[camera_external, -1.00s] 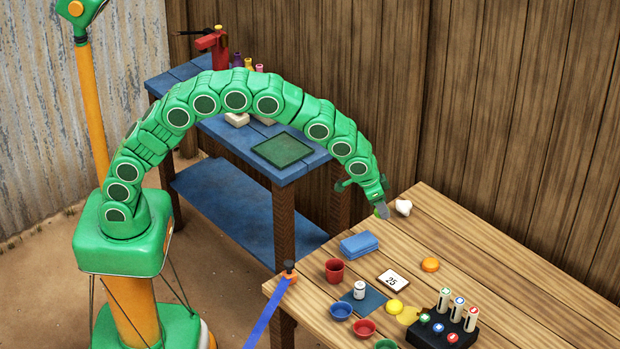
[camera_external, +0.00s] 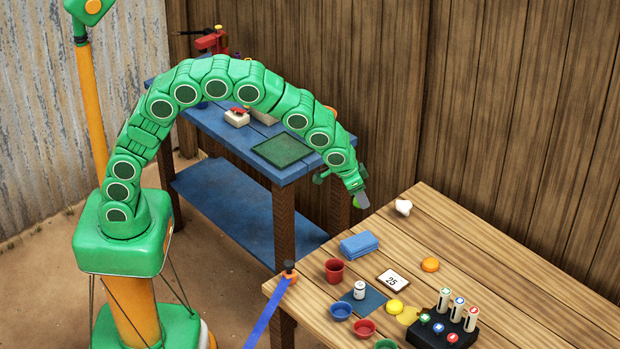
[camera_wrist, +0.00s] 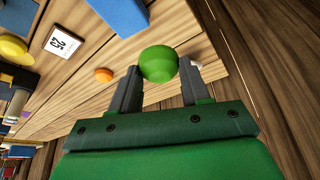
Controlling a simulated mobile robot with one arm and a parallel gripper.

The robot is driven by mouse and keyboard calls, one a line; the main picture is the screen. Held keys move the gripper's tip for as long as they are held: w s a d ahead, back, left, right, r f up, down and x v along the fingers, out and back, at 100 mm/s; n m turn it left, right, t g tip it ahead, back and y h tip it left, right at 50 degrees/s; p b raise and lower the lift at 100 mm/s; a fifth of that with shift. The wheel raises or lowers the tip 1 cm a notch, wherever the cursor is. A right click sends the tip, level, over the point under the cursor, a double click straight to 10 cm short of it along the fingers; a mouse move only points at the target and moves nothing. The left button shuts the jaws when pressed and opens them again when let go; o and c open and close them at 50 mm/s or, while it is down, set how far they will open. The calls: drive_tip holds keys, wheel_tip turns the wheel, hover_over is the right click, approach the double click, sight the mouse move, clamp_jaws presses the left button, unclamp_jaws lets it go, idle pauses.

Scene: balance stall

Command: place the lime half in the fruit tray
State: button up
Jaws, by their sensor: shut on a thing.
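The lime half (camera_wrist: 158,64) is green and rounded. In the wrist view it sits between the two fingertips of my gripper (camera_wrist: 160,74), which is shut on it. In the outside view my gripper (camera_external: 362,199) points down, in the air off the far left edge of the wooden table. A small part of the lime half (camera_external: 356,204) shows beside the fingers. A flat, square dark green tray (camera_external: 283,150) with a thin rim lies on the blue bench, left of my gripper. It looks empty. I cannot tell for sure that it is the fruit tray.
The blue bench (camera_external: 212,118) also holds pale blocks (camera_external: 237,118) and a red device (camera_external: 213,41). The wooden table (camera_external: 470,262) holds a white lump (camera_external: 403,207), a blue block (camera_external: 359,244), an orange disc (camera_external: 430,264), cups and a black rack (camera_external: 442,331).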

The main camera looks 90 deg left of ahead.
drive_tip(key=s+a+r+n+g+y, duration=0.1)
drive_tip(key=s+a+n+g, duration=0.1)
drive_tip(key=s+a+n, duration=0.65)
drive_tip(key=s+a+r+n+g+y, duration=0.15)
drive_tip(key=s+a+n, duration=0.25)
drive_tip(key=s+a, duration=0.8)
drive_tip(key=s+a+n+g+y, duration=0.1)
drive_tip(key=s+a+n+g, duration=0.35)
drive_tip(key=s, duration=1.05)
drive_tip(key=n+t, duration=0.2)
hover_over(281, 157)
drive_tip(key=d, duration=0.2)
drive_tip(key=shift+h, duration=0.35)
drive_tip(key=shift+w+a+f, duration=0.1)
drive_tip(key=shift+f, duration=2.15)
drive_tip(key=shift+w+a+f, duration=0.1)
drive_tip(key=shift+f, duration=2.1)
drive_tip(key=shift+w+a+f, duration=0.1)
drive_tip(key=shift+a+f, duration=0.05)
drive_tip(key=shift+f, duration=1.75)
